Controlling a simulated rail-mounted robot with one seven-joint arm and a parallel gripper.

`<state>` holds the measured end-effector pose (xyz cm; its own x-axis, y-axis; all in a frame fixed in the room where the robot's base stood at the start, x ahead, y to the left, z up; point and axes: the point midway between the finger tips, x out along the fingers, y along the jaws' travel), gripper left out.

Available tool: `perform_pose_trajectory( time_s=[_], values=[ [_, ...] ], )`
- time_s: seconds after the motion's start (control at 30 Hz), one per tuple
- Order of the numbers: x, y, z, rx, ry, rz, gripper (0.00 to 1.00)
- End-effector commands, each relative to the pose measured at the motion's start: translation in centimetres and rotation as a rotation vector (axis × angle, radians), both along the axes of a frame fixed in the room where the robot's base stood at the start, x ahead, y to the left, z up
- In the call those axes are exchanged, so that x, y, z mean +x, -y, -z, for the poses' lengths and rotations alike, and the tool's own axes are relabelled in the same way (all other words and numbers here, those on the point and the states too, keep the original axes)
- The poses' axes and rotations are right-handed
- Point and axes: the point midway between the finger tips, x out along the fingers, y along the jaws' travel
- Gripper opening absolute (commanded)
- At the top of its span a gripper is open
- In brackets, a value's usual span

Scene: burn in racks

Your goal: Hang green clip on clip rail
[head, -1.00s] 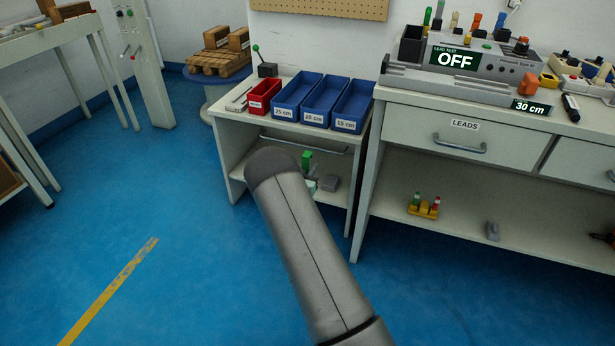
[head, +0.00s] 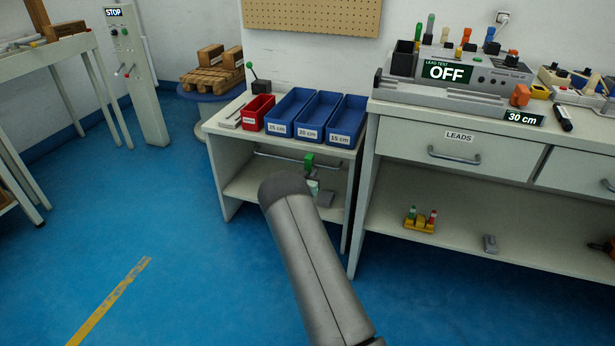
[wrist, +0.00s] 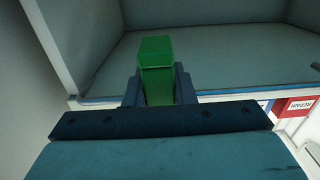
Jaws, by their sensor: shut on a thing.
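The green clip (head: 308,161) shows in the head view at the front of the small bench. It is upright between the two fingers in the wrist view (wrist: 156,58). My gripper (wrist: 157,88) is shut on its lower part. The clip rail (head: 273,156), a thin metal bar, runs along the bench front below the bins. In the head view the clip overlaps the line of the rail, but I cannot tell whether they touch. My forearm hides part of the gripper in the head view. I cannot make out the rail in the wrist view.
A red bin (head: 257,112) and blue bins (head: 290,112) stand on the small bench above the rail. A lower shelf (head: 240,188) lies below it. The leads bench (head: 395,148) adjoins on the right.

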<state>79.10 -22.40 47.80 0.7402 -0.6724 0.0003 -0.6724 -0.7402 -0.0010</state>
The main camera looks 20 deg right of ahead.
Motion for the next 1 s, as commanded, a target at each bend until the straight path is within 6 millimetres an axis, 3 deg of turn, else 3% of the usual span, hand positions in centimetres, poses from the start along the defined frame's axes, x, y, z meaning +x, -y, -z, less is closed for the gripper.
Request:
perform_pose_trajectory(
  time_s=[0.13, 0.4, 0.87, 0.9, 1.0],
  values=[
    [0.9, 0.9, 0.1, 0.000, 0.001, 0.001, 0.00],
    [0.9, 0.8, 2.0, 0.000, 0.000, 0.000, 0.00],
    [0.8, 0.8, 2.4, 0.000, 0.000, 0.000, 0.00],
    [0.8, 0.8, 2.4, 0.000, 0.000, 0.000, 0.26],
    [0.8, 0.8, 2.4, 0.000, 0.000, 0.000, 0.49]
  ],
)
